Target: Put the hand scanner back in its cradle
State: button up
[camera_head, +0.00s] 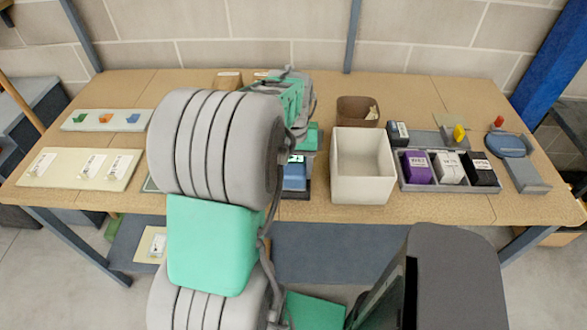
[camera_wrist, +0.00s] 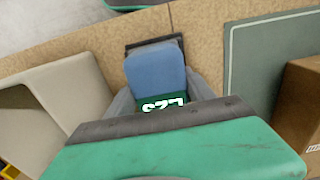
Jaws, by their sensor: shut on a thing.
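The hand scanner appears to be the blue block (camera_wrist: 155,68) with a green, white-lettered face in the wrist view. My gripper (camera_wrist: 163,93) is shut on it, with a grey finger at each side. The scanner also shows in the head view as a small blue shape (camera_head: 295,176) just right of my arm. A dark edge, likely the cradle (camera_wrist: 133,46), shows right behind the blue block, and a dark base shows in the head view (camera_head: 297,194). I cannot tell whether the scanner is seated in it or just above. My arm hides much of this spot.
A white bin (camera_head: 361,190) stands close to the right. Beyond it are a grey tray (camera_head: 437,187) of purple, white and black boxes and a blue device (camera_head: 507,146). A brown bin (camera_head: 357,112) stands behind. Pale boards (camera_head: 65,180) lie left. A brown box (camera_wrist: 300,100) shows in the wrist view.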

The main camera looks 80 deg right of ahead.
jog(key=o, duration=1.8)
jog(key=shift+c, duration=0.2)
notch_tip(320, 180, up, 8)
jog(key=shift+f+b, duration=0.15)
jog(key=shift+b, duration=0.35)
jog(key=shift+w, duration=0.1)
jog(key=w+a+r+n+t+h, duration=0.1)
jog(key=w+a+n, duration=0.3)
jog(key=w+a, duration=0.6)
jog(key=w+a+r+n, duration=0.1)
jog(key=w+a+n, duration=0.3)
jog(key=w+a, duration=0.55)
jog(key=w+a+f+n+t, duration=0.1)
jog(key=w+a+n, duration=0.2)
jog(key=a, duration=0.7)
jog(key=w+a+f+n+t+y, duration=0.1)
jog(key=w+a+n, duration=0.2)
jog(key=a, duration=0.8)
jog(key=shift+a+n+t, duration=0.2)
jog(key=shift+n+t, duration=0.1)
jog(key=shift+n, duration=0.5)
